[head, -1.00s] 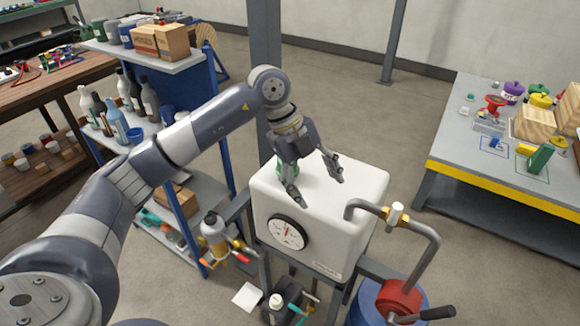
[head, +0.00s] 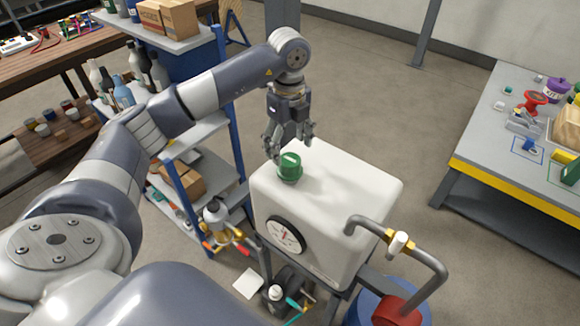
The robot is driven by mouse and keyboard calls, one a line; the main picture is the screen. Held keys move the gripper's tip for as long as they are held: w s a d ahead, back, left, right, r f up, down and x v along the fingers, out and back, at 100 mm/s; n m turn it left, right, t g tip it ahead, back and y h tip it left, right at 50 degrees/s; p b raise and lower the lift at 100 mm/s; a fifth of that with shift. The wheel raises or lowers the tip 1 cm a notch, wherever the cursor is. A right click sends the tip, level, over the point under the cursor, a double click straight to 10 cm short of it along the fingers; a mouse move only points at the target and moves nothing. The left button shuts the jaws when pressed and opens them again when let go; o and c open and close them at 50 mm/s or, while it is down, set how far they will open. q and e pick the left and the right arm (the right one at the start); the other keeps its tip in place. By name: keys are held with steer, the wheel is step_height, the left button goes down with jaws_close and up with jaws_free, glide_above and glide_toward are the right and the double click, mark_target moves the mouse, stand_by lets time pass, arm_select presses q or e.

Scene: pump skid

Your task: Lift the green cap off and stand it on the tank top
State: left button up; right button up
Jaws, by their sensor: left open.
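The green cap (head: 290,166) sits on the top of the white tank, near its back left part. The tank top (head: 335,185) is otherwise bare, with free surface to the right of the cap. My left gripper (head: 290,148) is open and points down, just above and behind the cap in the picture. I see no finger closed on the cap; whether a fingertip touches it I cannot tell. My right gripper is not in view.
A round gauge (head: 284,236) is on the tank's front. A bent pipe with a brass valve (head: 397,243) rises at the right. A shelf (head: 200,130) with bottles and boxes stands left. A grey workbench (head: 500,150) with parts is at the right.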

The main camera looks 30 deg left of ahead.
mark_target(289, 159)
arm_select(q)
steer(key=shift+f, duration=0.3)
steer(key=shift+w+f+p, duration=0.1)
steer(key=shift+f+p, duration=0.25)
step_height(289, 159, down, 4)
steer(key=shift+f+p, duration=0.1)
steer(key=shift+p, duration=1)
steer(key=shift+f, duration=0.2)
steer(key=shift+w, duration=0.1)
steer(key=c, duration=1.3)
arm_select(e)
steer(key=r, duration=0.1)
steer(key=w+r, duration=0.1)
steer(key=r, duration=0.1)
